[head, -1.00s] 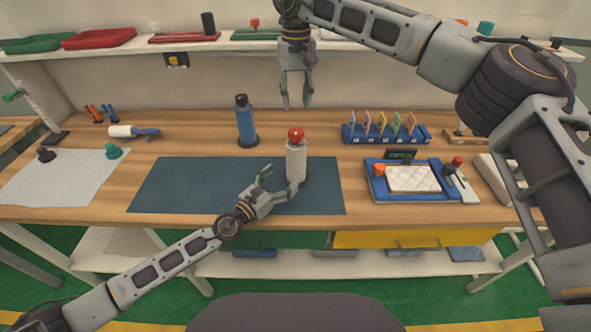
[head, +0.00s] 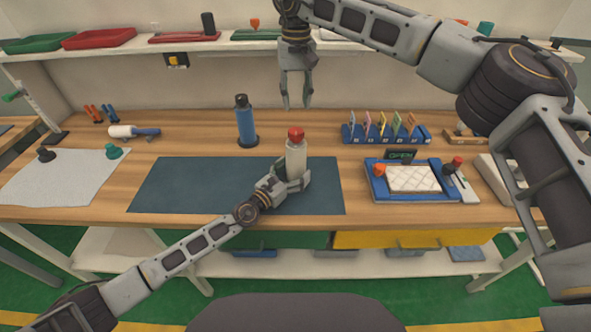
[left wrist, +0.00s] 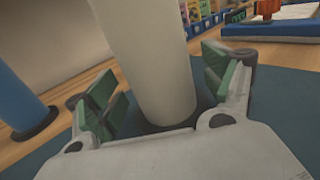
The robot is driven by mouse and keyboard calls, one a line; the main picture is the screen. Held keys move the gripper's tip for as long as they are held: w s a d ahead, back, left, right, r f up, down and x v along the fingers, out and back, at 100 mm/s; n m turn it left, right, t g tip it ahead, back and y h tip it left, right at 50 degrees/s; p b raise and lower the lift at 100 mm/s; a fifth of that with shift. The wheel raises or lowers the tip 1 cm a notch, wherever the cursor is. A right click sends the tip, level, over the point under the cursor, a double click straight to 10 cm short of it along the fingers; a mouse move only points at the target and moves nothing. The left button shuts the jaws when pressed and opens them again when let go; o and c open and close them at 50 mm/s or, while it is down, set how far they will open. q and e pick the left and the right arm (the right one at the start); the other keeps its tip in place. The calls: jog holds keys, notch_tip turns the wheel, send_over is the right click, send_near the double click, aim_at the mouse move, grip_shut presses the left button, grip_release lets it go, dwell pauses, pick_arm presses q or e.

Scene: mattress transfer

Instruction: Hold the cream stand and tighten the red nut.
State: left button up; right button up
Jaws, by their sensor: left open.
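The cream stand (head: 296,160) stands upright on the dark mat, with the red nut (head: 296,135) on its top. My left gripper (head: 291,178) is low at the stand, its open fingers on either side of it. In the left wrist view the stand (left wrist: 150,60) rises between the green finger pads of my left gripper (left wrist: 160,95), with gaps showing at both sides. The nut is out of that view. My right gripper (head: 297,103) hangs pointing down above the back of the table, above and behind the nut, its fingers apart and empty.
A blue cylinder (head: 245,122) stands behind and left of the stand. A blue tray (head: 375,190) with a white pad lies to the right, before a blue card rack (head: 370,139). The dark mat (head: 190,185) is clear to the left.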

pick_arm(q)
jog(key=shift+w+d, duration=0.4)
jog(key=shift+w, duration=0.1)
